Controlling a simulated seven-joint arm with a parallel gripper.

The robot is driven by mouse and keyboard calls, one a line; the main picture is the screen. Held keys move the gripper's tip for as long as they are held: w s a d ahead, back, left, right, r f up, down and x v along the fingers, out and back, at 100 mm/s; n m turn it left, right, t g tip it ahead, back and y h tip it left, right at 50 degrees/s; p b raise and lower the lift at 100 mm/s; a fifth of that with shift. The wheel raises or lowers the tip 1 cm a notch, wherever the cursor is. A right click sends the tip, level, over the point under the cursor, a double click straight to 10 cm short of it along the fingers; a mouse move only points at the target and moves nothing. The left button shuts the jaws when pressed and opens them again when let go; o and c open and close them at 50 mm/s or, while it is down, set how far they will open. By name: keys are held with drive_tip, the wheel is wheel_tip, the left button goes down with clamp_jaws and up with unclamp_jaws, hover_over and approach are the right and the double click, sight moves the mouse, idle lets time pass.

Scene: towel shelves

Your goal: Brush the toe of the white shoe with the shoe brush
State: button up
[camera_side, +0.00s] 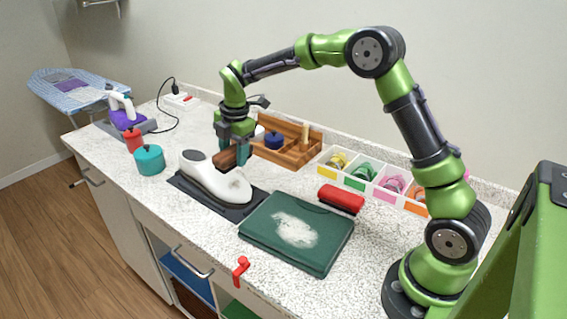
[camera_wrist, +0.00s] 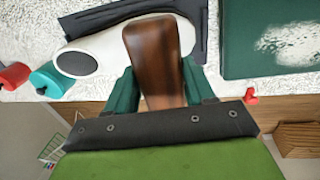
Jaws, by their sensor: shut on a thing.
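The white shoe (camera_side: 212,178) lies on a dark mat (camera_side: 258,193) near the counter's front edge, its toe end toward the right with a few dark marks. My gripper (camera_side: 236,152) is just behind and above the shoe, shut on the brown wooden shoe brush (camera_side: 227,158). In the wrist view the brush (camera_wrist: 158,55) lies between the fingers and covers the middle of the white shoe (camera_wrist: 100,52). The brush's bristles are hidden. I cannot tell whether the brush touches the shoe.
A folded green towel (camera_side: 295,232) with a white patch lies right of the mat. A red brush-like block (camera_side: 341,199) is behind it. A wooden caddy (camera_side: 290,148) and white bins (camera_side: 362,180) stand at the back. A teal pot (camera_side: 149,160) and red container (camera_side: 132,139) are left.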

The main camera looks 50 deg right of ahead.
sight(233, 184)
drive_tip(key=shift+t, duration=0.4)
drive_tip(key=shift+s+a+f, duration=0.1)
drive_tip(key=shift+s+f, duration=0.3)
drive_tip(key=shift+f, duration=0.65)
drive_tip(key=shift+s+f, duration=0.4)
drive_tip(key=shift+f, duration=0.7)
drive_tip(key=shift+s+a+f, duration=0.1)
drive_tip(key=shift+s+f, duration=0.3)
drive_tip(key=shift+f, duration=0.65)
drive_tip(key=shift+w+f, duration=0.1)
drive_tip(key=shift+f, duration=0.5)
drive_tip(key=shift+w, duration=0.1)
drive_tip(key=shift+w+r, duration=0.15)
drive_tip(key=shift+w, duration=1)
